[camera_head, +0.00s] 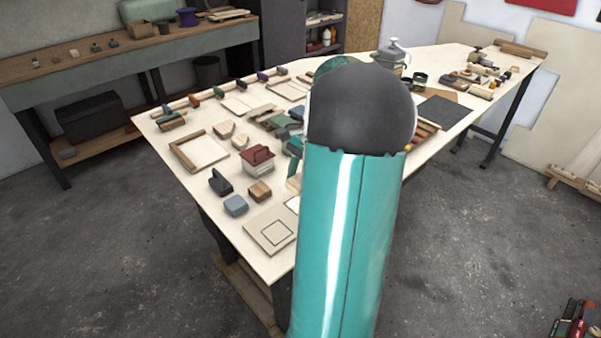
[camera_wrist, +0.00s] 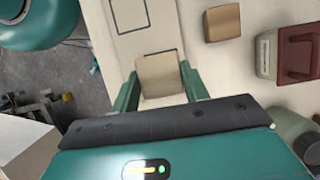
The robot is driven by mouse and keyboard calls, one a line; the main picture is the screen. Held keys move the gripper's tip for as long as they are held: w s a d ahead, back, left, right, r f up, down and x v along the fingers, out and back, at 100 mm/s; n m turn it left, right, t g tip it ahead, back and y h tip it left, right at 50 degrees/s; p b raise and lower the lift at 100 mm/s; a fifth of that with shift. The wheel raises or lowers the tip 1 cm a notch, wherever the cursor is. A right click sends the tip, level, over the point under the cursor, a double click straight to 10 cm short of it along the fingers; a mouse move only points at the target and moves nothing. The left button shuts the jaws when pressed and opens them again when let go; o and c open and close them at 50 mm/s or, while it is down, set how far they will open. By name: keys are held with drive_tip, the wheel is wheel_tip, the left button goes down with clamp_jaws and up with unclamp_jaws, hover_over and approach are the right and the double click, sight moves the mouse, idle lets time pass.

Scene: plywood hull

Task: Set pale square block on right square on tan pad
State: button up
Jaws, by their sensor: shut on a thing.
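The pale square block (camera_wrist: 160,76) is between the two teal fingers of my gripper (camera_wrist: 160,70) in the wrist view, and the gripper is shut on it. The tan pad (camera_wrist: 122,45) lies beyond and under the block. One outlined square shows near the top edge of that view; part of a second outline shows just beyond the block, which covers the rest. I cannot tell whether the block touches the pad.
Near the pad stand a wooden block (camera_head: 260,191), a blue-grey block (camera_head: 235,205), a dark block (camera_head: 220,182) and a red-handled box (camera_head: 258,160). The wooden block (camera_wrist: 222,22) and box (camera_wrist: 296,52) are right of my gripper in the wrist view. The table's front edge is close.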

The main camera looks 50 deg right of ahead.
drive_tip(key=shift+f, duration=2.75)
drive_tip(key=o, duration=1)
drive_tip(key=shift+o, duration=0.2)
drive_tip(key=v, duration=1.3)
drive_tip(key=shift+d+r, duration=0.15)
drive_tip(key=shift+r, duration=0.2)
